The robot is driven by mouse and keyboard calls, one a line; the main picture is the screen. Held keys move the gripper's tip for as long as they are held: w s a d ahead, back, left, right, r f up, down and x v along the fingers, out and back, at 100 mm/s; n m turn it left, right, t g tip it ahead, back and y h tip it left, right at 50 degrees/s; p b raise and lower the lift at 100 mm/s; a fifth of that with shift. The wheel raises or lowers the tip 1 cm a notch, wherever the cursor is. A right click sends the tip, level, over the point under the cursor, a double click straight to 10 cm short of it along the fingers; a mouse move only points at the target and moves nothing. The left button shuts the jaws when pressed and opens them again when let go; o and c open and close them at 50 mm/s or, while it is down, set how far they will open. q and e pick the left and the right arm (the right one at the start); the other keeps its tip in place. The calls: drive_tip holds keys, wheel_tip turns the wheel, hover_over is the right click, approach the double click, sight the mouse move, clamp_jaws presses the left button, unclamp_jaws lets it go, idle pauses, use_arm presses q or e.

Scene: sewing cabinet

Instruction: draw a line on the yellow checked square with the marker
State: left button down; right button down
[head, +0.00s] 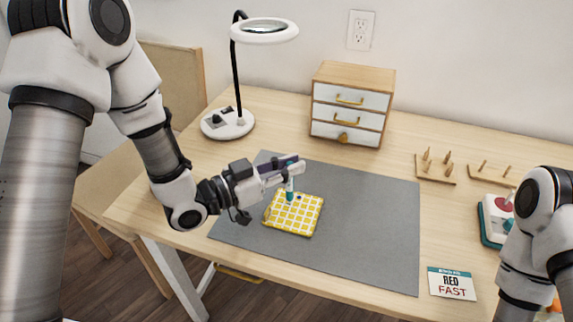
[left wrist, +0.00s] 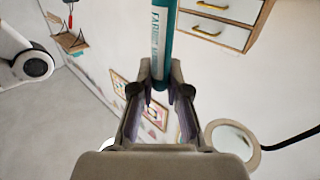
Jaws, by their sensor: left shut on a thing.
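The yellow checked square (head: 296,217) lies flat on the grey mat, near its left part. My left gripper (head: 291,170) is above the square's far edge and is shut on the marker (head: 290,189). The marker is teal and white and stands roughly upright, with its lower end over the far part of the square. I cannot tell whether it touches the cloth. A small dark spot shows beside the marker's lower end. My right gripper is out of view.
The grey mat (head: 370,240) is clear to the right of the square. A magnifier lamp (head: 228,124) and small drawer cabinet (head: 350,103) stand behind. Peg racks (head: 435,170), a red-and-teal item (head: 493,218) and a "RED FAST" card (head: 452,284) are at right.

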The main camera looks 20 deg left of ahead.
use_arm(q)
drive_tip(key=shift+d, duration=0.85)
idle(0.6)
drive_tip(key=shift+d, duration=0.25)
drive_tip(key=shift+s+d, duration=0.1)
drive_tip(key=shift+d, duration=1.45)
idle(0.8)
drive_tip(key=shift+r, duration=0.1)
drive_tip(key=shift+r, duration=0.2)
drive_tip(key=shift+f, duration=0.3)
idle(1.1)
drive_tip(key=shift+a, duration=1.55)
idle(0.7)
